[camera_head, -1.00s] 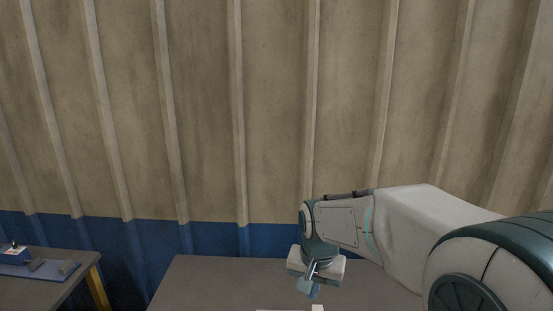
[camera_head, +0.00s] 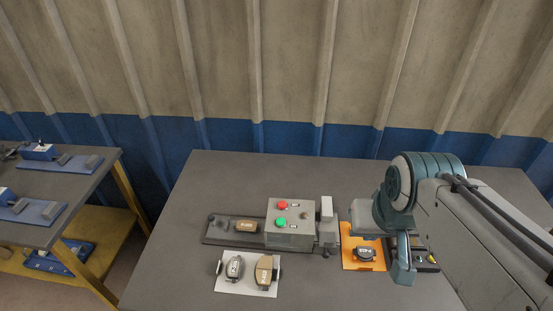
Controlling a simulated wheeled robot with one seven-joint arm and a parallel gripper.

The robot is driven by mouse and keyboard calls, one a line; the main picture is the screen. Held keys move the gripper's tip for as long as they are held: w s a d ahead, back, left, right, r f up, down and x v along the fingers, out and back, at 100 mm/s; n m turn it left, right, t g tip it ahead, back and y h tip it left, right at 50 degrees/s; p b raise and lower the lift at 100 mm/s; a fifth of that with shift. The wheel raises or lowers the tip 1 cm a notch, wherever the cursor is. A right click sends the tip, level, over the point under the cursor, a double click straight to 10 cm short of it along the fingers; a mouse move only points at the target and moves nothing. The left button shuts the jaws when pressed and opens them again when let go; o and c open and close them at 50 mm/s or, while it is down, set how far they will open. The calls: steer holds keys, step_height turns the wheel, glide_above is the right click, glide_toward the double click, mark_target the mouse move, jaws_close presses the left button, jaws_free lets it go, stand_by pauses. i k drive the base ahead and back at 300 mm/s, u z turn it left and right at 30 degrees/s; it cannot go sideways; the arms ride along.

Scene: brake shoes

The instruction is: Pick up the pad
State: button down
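Several pad-like pieces show in the head view. A brown pad (camera_head: 264,270) and a dark pad with a pale label (camera_head: 234,267) sit side by side on a white plate (camera_head: 247,289) near the front. Another brown pad (camera_head: 246,226) lies in the grey fixture behind them. A dark piece (camera_head: 365,254) with a pale label lies on an orange plate (camera_head: 349,266) to the right. My gripper (camera_head: 403,274) points down at the right, beside the orange plate's right edge. Its fingers are seen edge-on, so its opening is unclear, and nothing is visibly held.
A grey control box (camera_head: 290,233) with red and green buttons stands mid-table, with an upright grey part (camera_head: 327,230) beside it. A dark item (camera_head: 428,261) is partly hidden behind my gripper. The table's (camera_head: 225,176) back is clear. Another table (camera_head: 60,195) stands left.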

mark_target(249, 226)
steer(key=u, duration=0.55)
steer(key=k, duration=1.3)
steer(key=u, duration=1.2)
steer(key=i, duration=1.35)
steer(key=z, duration=0.7)
steer(key=i, duration=0.55)
steer(key=z, duration=0.6)
